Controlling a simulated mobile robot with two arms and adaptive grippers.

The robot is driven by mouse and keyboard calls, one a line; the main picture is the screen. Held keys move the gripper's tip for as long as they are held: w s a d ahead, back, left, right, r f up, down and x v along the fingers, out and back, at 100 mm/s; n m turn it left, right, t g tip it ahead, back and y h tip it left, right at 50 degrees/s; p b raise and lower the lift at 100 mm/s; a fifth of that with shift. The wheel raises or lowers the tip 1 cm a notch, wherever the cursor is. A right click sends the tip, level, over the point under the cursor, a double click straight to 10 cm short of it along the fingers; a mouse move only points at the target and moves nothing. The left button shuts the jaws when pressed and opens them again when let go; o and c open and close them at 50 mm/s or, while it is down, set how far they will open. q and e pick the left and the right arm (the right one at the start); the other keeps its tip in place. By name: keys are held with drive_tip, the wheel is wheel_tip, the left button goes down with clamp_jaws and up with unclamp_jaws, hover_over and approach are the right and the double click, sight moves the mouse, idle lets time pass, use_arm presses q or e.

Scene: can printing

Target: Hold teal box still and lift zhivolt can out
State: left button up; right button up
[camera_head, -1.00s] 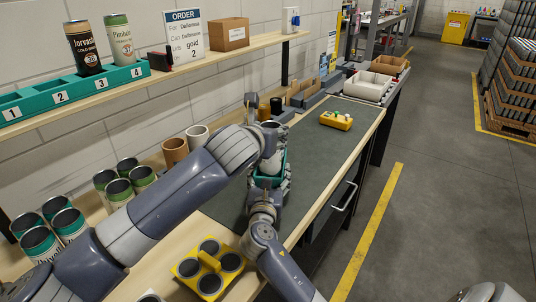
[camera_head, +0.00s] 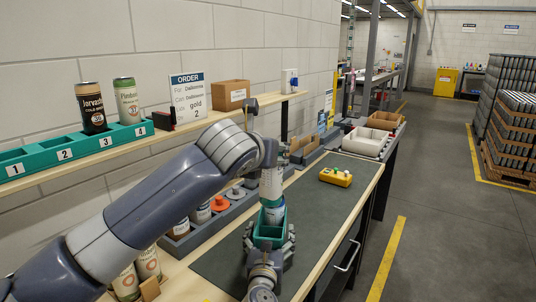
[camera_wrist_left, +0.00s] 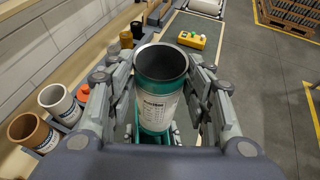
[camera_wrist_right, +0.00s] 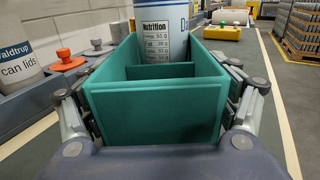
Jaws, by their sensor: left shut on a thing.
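The zhivolt can (camera_wrist_left: 157,102), white and teal with a dark open top, is between the fingers of my left gripper (camera_wrist_left: 163,75). That gripper is shut on it. In the right wrist view the can (camera_wrist_right: 162,32) stands upright over the far compartment of the teal box (camera_wrist_right: 150,115); its lower end is hidden behind the divider. In the head view the box (camera_head: 270,232) is on the dark work mat. My right gripper (camera_wrist_right: 157,90) has a finger against each side of the box and appears shut on it. The near compartment is empty.
A yellow button box (camera_head: 336,177) lies farther along the mat (camera_head: 325,205). A grey tray with orange and grey lids (camera_head: 220,203) lies left of the teal box. The shelf above bears a numbered teal rack (camera_head: 95,148), an order sign (camera_head: 190,97) and a carton (camera_head: 230,94).

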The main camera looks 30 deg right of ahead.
idle(0.3)
drive_tip(key=v, duration=1.2)
drive_tip(key=shift+s, duration=0.1)
